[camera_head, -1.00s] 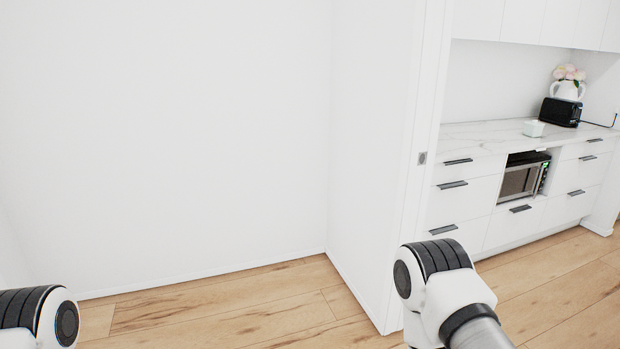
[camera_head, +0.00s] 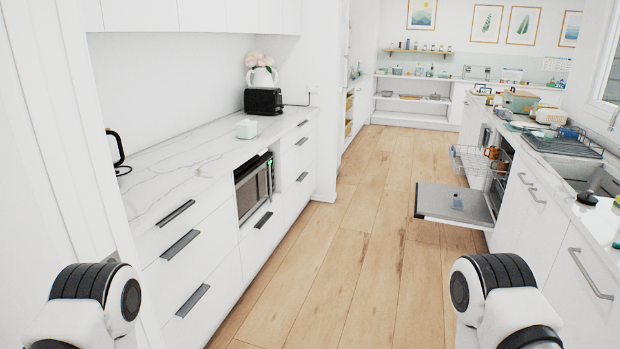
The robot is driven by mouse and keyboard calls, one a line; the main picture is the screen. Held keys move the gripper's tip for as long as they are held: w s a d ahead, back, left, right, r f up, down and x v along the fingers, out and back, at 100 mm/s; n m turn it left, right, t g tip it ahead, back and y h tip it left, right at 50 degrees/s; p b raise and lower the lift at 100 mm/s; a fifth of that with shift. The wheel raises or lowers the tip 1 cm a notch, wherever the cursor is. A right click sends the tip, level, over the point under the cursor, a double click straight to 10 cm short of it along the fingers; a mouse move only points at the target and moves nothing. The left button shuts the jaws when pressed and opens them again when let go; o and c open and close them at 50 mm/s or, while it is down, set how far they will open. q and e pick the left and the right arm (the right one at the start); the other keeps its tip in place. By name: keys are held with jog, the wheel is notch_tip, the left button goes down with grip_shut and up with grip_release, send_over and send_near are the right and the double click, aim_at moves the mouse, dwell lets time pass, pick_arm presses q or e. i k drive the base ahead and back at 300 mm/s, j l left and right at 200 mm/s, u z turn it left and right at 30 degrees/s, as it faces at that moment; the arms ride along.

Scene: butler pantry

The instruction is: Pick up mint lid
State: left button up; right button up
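I cannot pick out a mint lid for certain. Parts of my two arms show at the bottom left and bottom right, but neither gripper is in view.
A toaster (camera_head: 263,101), a vase of flowers and a kettle (camera_head: 115,150) stand on the left counter (camera_head: 170,165). An open dishwasher door (camera_head: 455,203) juts into the aisle from the right. The wooden floor (camera_head: 375,250) between is clear.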

aim_at(245, 122)
jog(key=i+l+z, duration=0.35)
jog(key=i, duration=1.25)
jog(key=i+j+z, duration=0.3)
jog(key=i, duration=1.3)
jog(key=i+u, duration=0.25)
jog(key=i, duration=0.25)
jog(key=i+u, duration=0.25)
jog(key=i, duration=0.25)
jog(key=i+l+u, duration=0.25)
jog(key=i, duration=0.25)
jog(key=i+l+u, duration=0.25)
jog(key=i, duration=0.2)
jog(key=i+l+u, duration=0.3)
jog(key=i, duration=0.2)
